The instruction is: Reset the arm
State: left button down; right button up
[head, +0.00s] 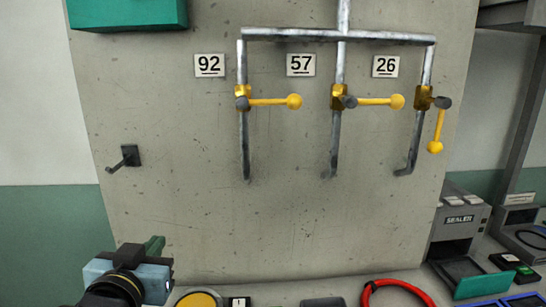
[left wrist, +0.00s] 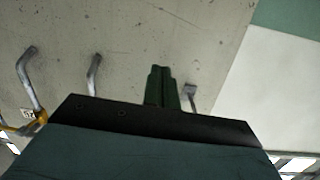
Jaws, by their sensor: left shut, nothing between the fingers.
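My left gripper (head: 156,243) is low at the left of the head view, in front of the grey wall panel. Its green fingers (left wrist: 160,84) are together in the left wrist view, with nothing between them. It is well below and left of the valves. The yellow handle under plate 92 (head: 274,101) and the one under plate 57 (head: 379,101) lie level, pointing right. The yellow handle under plate 26 (head: 438,130) hangs down. My right gripper is not in view.
A dark hook (head: 125,158) juts from the panel (head: 280,225) above my left gripper. A green box (head: 128,12) is at the top left. A red ring (head: 398,284), a yellow round thing (head: 199,299) and a sealer (head: 459,222) are along the bottom and right. The panel's middle is clear.

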pick_arm(q)
jog(key=s+f+g, duration=0.3)
jog(key=s+f, duration=0.2)
jog(key=f, duration=0.4)
jog(key=s+f+g, duration=0.4)
jog(key=s+f, duration=0.1)
jog(key=f, duration=0.4)
jog(key=s+a+f+m+g, duration=0.1)
jog(key=s+f+g, duration=0.2)
jog(key=s+f, duration=0.3)
jog(key=s+a+f+g, duration=0.1)
jog(key=s+f+g, duration=0.3)
jog(key=s, duration=0.5)
notch_tip(320, 180, down, 25)
jog(key=s+a+f+g, duration=0.1)
jog(key=s+a+f, duration=0.1)
jog(key=s+f, duration=1.3)
jog(key=shift+s+a+m+h, duration=0.2)
jog(key=shift+s+m+h, duration=0.15)
jog(key=shift+s, duration=0.8)
